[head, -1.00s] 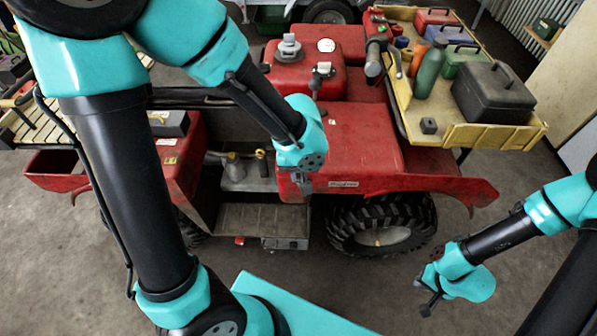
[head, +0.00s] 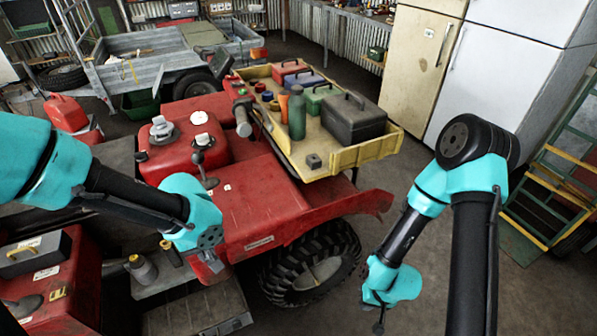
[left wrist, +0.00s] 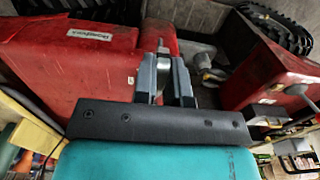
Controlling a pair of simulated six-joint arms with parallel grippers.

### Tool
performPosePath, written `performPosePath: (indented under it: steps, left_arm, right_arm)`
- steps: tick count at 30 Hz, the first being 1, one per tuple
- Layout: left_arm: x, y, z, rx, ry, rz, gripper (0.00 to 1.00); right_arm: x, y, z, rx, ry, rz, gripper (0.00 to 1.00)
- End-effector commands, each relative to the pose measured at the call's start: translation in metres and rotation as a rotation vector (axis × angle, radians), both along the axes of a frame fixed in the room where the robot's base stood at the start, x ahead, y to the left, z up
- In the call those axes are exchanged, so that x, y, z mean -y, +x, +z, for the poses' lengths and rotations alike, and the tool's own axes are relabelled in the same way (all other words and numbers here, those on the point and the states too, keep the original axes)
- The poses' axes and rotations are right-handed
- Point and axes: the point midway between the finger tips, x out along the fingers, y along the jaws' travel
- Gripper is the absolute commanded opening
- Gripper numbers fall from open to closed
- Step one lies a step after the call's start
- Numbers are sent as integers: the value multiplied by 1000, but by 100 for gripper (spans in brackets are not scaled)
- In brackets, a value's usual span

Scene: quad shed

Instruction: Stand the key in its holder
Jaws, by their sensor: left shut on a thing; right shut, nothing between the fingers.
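My left gripper (head: 213,263) is low beside the front edge of the red quad fender, mostly hidden behind its own turquoise wrist. In the left wrist view its two fingers (left wrist: 166,82) are closed on a small grey piece, which I take to be the key (left wrist: 162,48); only its tip shows, so its shape is unclear. A small dark block with a marked top, possibly the holder (head: 314,161), sits on the yellow rack, well to the right of and above the left gripper. My right gripper (head: 378,325) is shut and empty, hanging over open floor at lower right.
The yellow rack (head: 370,152) also carries a black toolbox (head: 353,120), a green bottle (head: 297,115) and several smaller cases. The red fender (head: 255,205) and a gear lever (head: 202,150) stand near the left arm.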

Motion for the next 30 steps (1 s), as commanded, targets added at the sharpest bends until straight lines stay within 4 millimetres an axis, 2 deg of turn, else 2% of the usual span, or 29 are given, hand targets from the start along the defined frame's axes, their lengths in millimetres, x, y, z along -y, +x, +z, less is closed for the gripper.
performPosePath:
  steps: [10,14,20,30]
  left_arm:
    - [0,1,1,0,0,-1,0]
    - [0,11,5,1,-1,-13,0]
    - [-3,53,29,4,-2,-77,0]
    - [-12,144,103,5,-2,-275,0]
  right_arm:
    - [0,0,0,0,0,0,0]
    - [0,0,0,0,0,0,0]
    - [0,0,0,0,0,0,0]
    - [0,0,0,0,0,0,0]
